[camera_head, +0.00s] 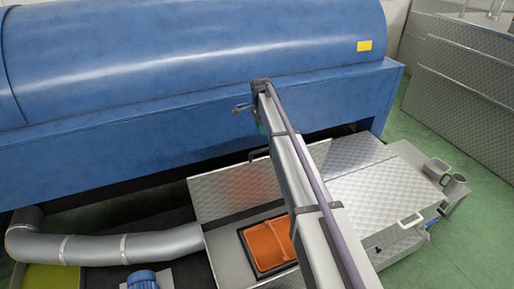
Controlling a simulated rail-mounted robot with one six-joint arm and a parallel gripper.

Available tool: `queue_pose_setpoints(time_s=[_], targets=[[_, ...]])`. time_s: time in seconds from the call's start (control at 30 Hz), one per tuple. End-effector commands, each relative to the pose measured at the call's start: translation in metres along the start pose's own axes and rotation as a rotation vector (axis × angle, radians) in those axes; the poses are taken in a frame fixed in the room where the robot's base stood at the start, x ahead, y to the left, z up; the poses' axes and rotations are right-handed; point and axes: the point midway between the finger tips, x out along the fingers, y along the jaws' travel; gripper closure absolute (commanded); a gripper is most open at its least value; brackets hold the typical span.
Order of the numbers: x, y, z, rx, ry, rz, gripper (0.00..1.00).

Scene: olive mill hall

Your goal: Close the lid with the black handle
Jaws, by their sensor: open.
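A checkered metal lid (225,185) stands raised, leaning back behind an opening in the metal housing. A dark handle (258,153) shows at its upper edge, partly hidden by my arm. An orange tray or insert (267,246) shows in the opening in front of the lid. A second checkered lid (375,190) to the right lies flat and has a white handle (411,220). My gripper (238,109) is small in view, open and apparently empty, above the dark handle in the picture and against the blue machine. Its distance from the handle cannot be told.
A large blue drum machine (190,60) fills the back. A silver duct (130,246) and a blue motor (142,280) are at lower left. A small cup-like fitting (455,182) sits at the right end. Green floor (480,235) is clear at right.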

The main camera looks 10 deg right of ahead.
Motion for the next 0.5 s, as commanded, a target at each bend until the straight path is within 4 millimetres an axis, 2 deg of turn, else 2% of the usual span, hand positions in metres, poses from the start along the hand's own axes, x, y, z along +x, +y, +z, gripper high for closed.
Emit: queue_pose_setpoints(time_s=[0.17,0.5], targets=[[0.021,0.0,-0.001,-0.002,0.0,0.0,0.54],[0.099,0.0,-0.001,-0.003,0.0,-0.001,0.54]])
